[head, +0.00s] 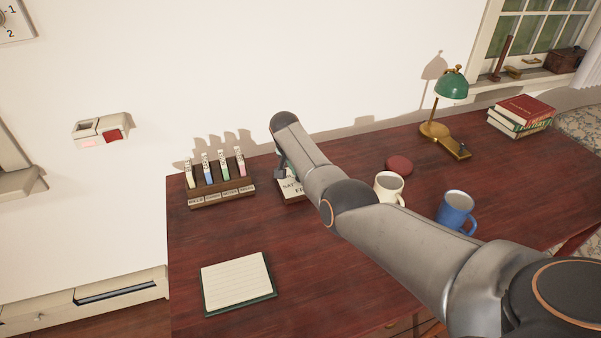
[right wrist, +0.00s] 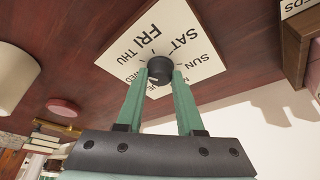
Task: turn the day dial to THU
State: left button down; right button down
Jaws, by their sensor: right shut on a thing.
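The day dial is a white plate with black day names (right wrist: 186,32) around a round black knob (right wrist: 160,67). In the right wrist view SUN, SAT, FRI and THU are readable, and the names on the near side are partly hidden by a finger. I cannot make out which day the knob points to. In the head view the dial plate (head: 291,192) is mostly hidden behind my right arm. My right gripper (right wrist: 161,76) has its green fingers closed on the two sides of the knob; it also shows in the head view (head: 282,168). My left gripper is in neither view.
A wooden rack with coloured tags (head: 221,193) stands just left of the dial. A cream mug (head: 389,186), a blue mug (head: 456,211) and a red disc (head: 399,165) are to the right. A notepad (head: 237,281) lies in front; a green lamp (head: 451,84) stands behind.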

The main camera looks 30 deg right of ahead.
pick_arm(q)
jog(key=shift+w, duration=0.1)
pick_arm(e)
jog(key=c, duration=0.9)
grip_release()
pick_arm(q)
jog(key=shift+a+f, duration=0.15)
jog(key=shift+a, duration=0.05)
pick_arm(e)
jog(key=o, duration=0.4)
jog(key=shift+a+r+p, duration=0.2)
jog(key=shift+r+p, duration=0.25)
jog(key=shift+r, duration=0.1)
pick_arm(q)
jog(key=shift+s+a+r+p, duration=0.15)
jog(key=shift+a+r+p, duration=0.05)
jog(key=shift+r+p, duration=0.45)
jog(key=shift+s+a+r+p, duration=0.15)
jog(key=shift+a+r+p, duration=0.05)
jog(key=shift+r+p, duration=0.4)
pick_arm(e)
jog(key=shift+v, duration=5.65)
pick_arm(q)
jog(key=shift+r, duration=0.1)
pick_arm(e)
jog(key=shift+s, duration=0.1)
